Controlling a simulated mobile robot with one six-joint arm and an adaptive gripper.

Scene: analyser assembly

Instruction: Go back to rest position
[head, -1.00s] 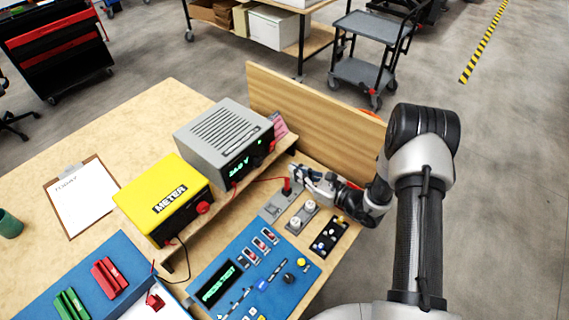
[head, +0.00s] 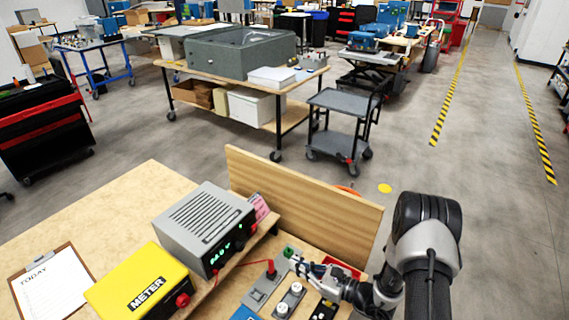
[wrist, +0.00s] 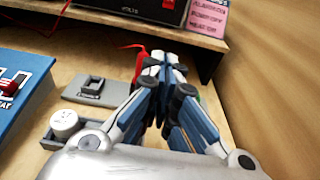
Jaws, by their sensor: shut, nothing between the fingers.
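My gripper (head: 300,266) is at the right end of the bench, low over the board. Its fingers are together with nothing between them. In the wrist view my gripper (wrist: 163,66) points toward the shelf's underside, and its fingers hide part of the board. A red plug (head: 271,268) stands upright in a grey block (head: 262,288), just left of my fingertips in the head view. A red cable runs from it toward the grey power supply (head: 205,228).
A wooden panel (head: 300,205) stands upright behind my arm. A block with white knobs (head: 289,300) lies close below my gripper. A clipboard (head: 54,290) lies at left. Open floor lies right of the bench.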

